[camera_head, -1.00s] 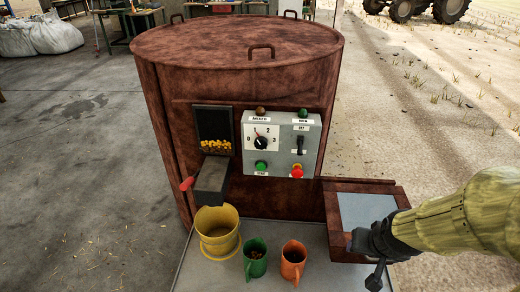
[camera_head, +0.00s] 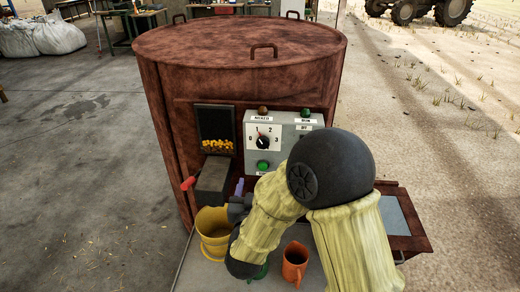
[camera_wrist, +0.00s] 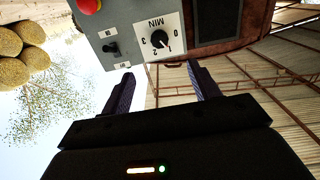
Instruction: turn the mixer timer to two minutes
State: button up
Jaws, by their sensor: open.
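The timer dial (camera_head: 263,142) is a black knob on a white plate marked 0 to 3, on the mixer's grey control box (camera_head: 285,125). Its pointer appears to be near the 1. The dial (camera_wrist: 160,40) also shows upside down in the wrist view, just beyond the fingertips. My gripper (camera_wrist: 160,80) is open and empty, with its two fingers apart and pointing at the panel, not touching the knob. In the head view my gripper (camera_head: 238,195) is partly hidden by my arm, low in front of the mixer, below and left of the dial.
The rusty mixer drum (camera_head: 240,75) fills the middle. A yellow bucket (camera_head: 213,240) and an orange mug (camera_head: 295,262) stand on the front platform; my arm mostly hides a green mug. A green button (camera_head: 263,166) sits below the dial. A red emergency button (camera_wrist: 90,5) is on the panel.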

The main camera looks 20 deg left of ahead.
aim_at(263, 145)
jog(key=shift+d, duration=0.1)
jog(key=shift+s+r, duration=0.1)
jog(key=p+x, duration=0.5)
jog(key=x, duration=1.2)
jog(key=shift+w+d+r, duration=0.1)
jog(key=shift+w+r, duration=0.05)
jog(key=shift+w, duration=0.2)
jog(key=c, duration=0.9)
